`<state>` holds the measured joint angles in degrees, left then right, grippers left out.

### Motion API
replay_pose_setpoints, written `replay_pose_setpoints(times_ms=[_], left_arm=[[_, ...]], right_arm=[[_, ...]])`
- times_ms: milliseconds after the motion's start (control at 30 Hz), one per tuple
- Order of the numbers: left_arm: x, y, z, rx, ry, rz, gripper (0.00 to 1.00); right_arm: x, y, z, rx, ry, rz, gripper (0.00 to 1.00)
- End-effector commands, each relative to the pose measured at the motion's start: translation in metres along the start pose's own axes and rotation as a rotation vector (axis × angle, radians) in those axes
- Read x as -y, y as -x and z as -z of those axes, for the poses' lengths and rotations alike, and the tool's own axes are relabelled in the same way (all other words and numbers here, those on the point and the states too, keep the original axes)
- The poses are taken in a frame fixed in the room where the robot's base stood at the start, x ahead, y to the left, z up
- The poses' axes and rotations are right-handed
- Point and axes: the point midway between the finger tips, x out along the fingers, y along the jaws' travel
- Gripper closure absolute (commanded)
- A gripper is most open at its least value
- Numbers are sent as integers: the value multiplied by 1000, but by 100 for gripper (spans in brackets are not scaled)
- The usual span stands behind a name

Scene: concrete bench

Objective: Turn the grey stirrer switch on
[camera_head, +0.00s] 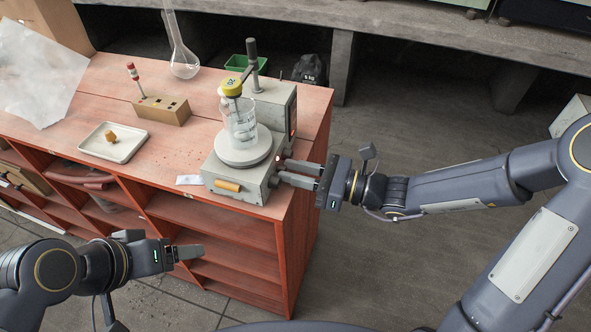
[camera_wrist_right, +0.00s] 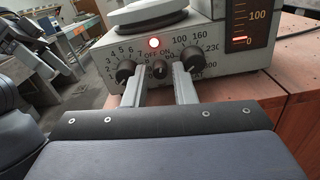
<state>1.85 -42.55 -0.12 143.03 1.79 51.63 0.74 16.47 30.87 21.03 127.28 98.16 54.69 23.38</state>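The grey stirrer (camera_head: 237,178) stands at the right end of the red wooden bench, a glass beaker (camera_head: 240,125) on its round plate. The right wrist view shows its panel: a small dark switch (camera_wrist_right: 160,69) below the "OFF ON" lettering, between two black knobs (camera_wrist_right: 125,72) (camera_wrist_right: 197,63).
A yellow-capped part (camera_head: 232,87) sits above the beaker, beside a grey upright unit with a dark post. A white tray (camera_head: 113,143), wooden block (camera_head: 162,109) and glass flask (camera_head: 183,62) stand to the left. Floor right of the bench is clear.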

Motion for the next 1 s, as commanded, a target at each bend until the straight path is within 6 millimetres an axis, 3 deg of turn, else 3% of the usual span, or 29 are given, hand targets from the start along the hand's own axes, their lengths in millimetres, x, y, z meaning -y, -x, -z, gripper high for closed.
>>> replay_pose_setpoints(times_ms=[167,600,1000], left_arm=[[0,0,0,0,0,0,27],[-2,4,2,0,0,0,27],[-2,4,2,0,0,0,27]], right_arm=[[1,6,0,-1,2,2,76],[1,72,0,0,1,4,76],[0,78,0,0,0,0,76]])
